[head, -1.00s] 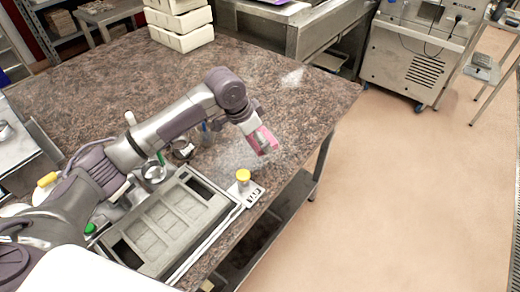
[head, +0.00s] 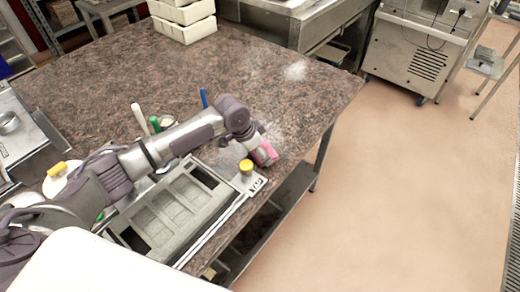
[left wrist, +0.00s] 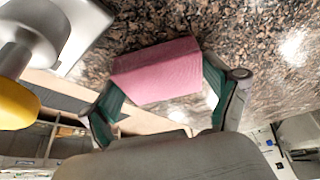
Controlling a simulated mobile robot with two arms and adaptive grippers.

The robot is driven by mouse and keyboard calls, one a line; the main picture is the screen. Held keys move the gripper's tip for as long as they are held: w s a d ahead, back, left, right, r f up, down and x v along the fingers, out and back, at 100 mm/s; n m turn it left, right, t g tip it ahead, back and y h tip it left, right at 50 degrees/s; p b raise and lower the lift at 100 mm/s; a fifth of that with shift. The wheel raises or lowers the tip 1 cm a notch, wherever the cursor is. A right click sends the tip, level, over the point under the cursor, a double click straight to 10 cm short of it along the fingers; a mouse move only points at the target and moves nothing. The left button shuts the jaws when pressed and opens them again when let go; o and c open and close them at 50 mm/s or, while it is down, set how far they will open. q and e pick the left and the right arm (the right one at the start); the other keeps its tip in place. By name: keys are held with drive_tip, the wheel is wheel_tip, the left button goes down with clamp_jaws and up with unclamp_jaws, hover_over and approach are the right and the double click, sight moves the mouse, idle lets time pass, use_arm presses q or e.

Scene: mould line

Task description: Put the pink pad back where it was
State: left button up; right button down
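The pink pad (head: 264,153) is between the fingers of my left gripper (head: 258,148), near the table's right edge. In the left wrist view the pad (left wrist: 158,72) sits between the green fingertips of my left gripper (left wrist: 163,95), which are closed on its sides. Speckled stone tabletop shows beyond it; I cannot tell whether the pad touches it. My right gripper is not in view.
A yellow-topped knob (head: 246,167) on a pale plate (head: 254,184) with black marks stands just left of the pad. A grey mould tray (head: 150,239) lies below my left arm. White bins (head: 185,30) stand at the back.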

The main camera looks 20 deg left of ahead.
use_arm(q)
drive_tip(key=shift+o, duration=0.7)
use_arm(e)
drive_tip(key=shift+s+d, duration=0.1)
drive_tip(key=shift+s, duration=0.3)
use_arm(q)
drive_tip(key=shift+r, duration=0.15)
drive_tip(key=shift+a+r, duration=0.1)
drive_tip(key=shift+r, duration=0.15)
drive_tip(key=b+v, duration=0.1)
drive_tip(key=v, duration=1)
drive_tip(key=shift+s+r+b, duration=0.2)
drive_tip(key=shift+b, duration=0.1)
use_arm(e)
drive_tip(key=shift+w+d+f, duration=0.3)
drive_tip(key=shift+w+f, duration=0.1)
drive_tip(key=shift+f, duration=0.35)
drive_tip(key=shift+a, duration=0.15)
